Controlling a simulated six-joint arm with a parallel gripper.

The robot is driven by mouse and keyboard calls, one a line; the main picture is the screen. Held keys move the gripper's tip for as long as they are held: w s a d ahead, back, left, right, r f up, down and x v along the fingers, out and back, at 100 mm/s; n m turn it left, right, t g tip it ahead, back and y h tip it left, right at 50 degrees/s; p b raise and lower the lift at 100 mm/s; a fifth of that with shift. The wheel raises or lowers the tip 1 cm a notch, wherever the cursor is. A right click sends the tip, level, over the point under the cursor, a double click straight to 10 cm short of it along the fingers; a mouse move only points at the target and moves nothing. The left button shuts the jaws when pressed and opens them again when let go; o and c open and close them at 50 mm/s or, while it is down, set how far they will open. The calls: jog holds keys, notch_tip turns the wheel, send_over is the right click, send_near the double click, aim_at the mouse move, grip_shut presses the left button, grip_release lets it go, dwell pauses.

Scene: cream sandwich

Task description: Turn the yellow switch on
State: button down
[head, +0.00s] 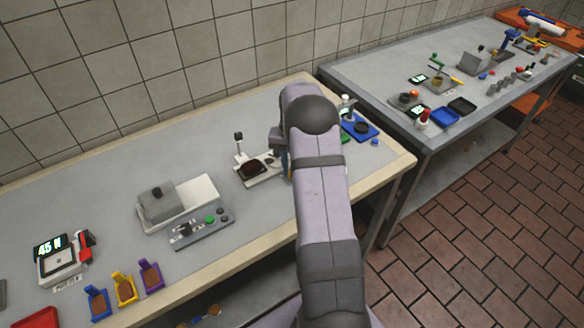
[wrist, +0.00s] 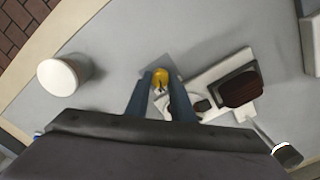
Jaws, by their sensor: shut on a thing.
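The yellow switch (wrist: 160,75) shows in the wrist view as a rounded yellow knob between my fingertips, on a small grey base. My gripper (wrist: 161,88) is shut on it from above, with two dark blue fingers on its sides. The switch's turned position cannot be told, as the fingers cover part of it. A white device (wrist: 214,78) with a dark brown block (wrist: 240,88) stands right beside the switch. In the head view the device (head: 259,180) shows just left of my arm, and the arm hides most of the gripper and the switch.
A white cup (wrist: 64,76) stands left of my gripper in the wrist view. A grey press (head: 180,203) and a control box with buttons (head: 202,228) are further left. A blue tray (head: 358,127) lies right of my arm. The table (head: 90,180) is clear behind.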

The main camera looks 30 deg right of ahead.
jog(key=shift+r, duration=0.1)
jog(key=c, duration=1.5)
grip_release()
jog(key=shift+c, duration=0.2)
jog(key=shift+r+b, duration=1.15)
jog(key=shift+r, duration=2.5)
